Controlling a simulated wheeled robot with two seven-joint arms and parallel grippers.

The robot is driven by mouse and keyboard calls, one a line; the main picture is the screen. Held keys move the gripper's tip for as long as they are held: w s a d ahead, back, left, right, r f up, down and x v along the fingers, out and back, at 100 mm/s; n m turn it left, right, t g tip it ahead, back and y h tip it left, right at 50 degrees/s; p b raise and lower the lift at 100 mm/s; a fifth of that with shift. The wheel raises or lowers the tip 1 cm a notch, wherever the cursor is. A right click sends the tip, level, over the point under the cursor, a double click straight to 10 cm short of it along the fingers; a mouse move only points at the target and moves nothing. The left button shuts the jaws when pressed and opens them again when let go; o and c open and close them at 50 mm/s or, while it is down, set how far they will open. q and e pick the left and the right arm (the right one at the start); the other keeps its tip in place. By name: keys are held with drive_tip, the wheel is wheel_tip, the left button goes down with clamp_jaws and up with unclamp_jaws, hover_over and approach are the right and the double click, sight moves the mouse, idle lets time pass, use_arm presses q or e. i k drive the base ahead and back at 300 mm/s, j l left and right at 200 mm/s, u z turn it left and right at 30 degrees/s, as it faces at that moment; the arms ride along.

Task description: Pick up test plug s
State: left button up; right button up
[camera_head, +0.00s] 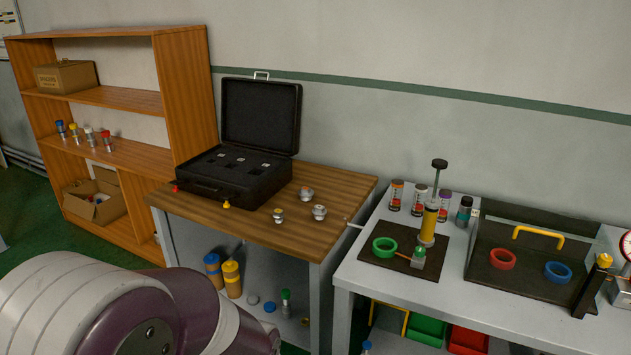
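Three small metal plug-like pieces stand on the wooden tabletop (235,233), to the right of an open black case (228,179). One piece (306,194) is at the back, another (319,213) is at the right, and the smallest-looking one (278,215) is at the front left. No size letter can be read, so I cannot tell which is test plug s. Neither gripper is in view. Only a white and purple link of my arm shows at the lower left, in front of the table.
A grey bench to the right holds a green ring (385,247), a yellow pump (429,222), several small bottles and a clear-walled tray with red and blue rings. A wooden shelf (185,90) stands at the left. The wooden tabletop's front is clear.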

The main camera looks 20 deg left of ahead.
sight(278, 215)
drive_tip(key=i+l+u, duration=0.2)
drive_tip(key=i+u, duration=0.2)
drive_tip(key=i+l+u, duration=0.4)
drive_tip(key=i, duration=0.15)
drive_tip(key=i+l+u, duration=0.35)
drive_tip(key=i+l, duration=0.05)
drive_tip(key=l, duration=0.05)
